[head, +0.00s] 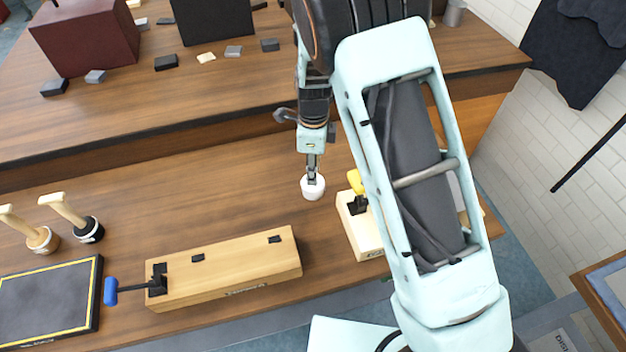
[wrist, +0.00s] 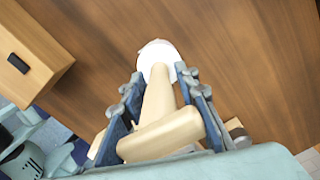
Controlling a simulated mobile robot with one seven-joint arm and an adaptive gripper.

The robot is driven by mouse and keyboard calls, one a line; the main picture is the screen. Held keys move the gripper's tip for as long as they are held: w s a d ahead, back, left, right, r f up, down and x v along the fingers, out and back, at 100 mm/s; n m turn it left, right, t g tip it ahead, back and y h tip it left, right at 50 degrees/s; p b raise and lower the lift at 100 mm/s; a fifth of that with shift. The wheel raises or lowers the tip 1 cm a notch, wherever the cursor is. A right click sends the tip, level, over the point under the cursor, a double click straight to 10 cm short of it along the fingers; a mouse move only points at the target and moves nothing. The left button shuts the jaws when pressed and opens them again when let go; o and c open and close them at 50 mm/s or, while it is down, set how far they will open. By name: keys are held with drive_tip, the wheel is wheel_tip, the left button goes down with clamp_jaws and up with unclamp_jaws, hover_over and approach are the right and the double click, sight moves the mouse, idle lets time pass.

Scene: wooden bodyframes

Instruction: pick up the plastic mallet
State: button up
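The plastic mallet has a white head and a pale wooden handle. In the head view its white head (head: 313,188) is low over the wooden bench, directly below my gripper (head: 312,165). In the wrist view the white head (wrist: 157,52) lies beyond the fingertips, and the handle (wrist: 159,103) runs back between the two fingers of my gripper (wrist: 160,88). The fingers are apart, one on each side of the handle, with a small gap visible near the tips. In the head view my gripper hides most of the handle.
Two other mallets stand at the left, one with a wooden head (head: 43,240) and one with a black head (head: 90,231). A wooden block with a blue-handled clamp (head: 225,268) is in front, and another block (head: 362,232) is close right. A raised shelf (head: 150,105) runs behind.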

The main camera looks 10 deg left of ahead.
clamp_jaws()
drive_tip(key=shift+r, duration=0.1)
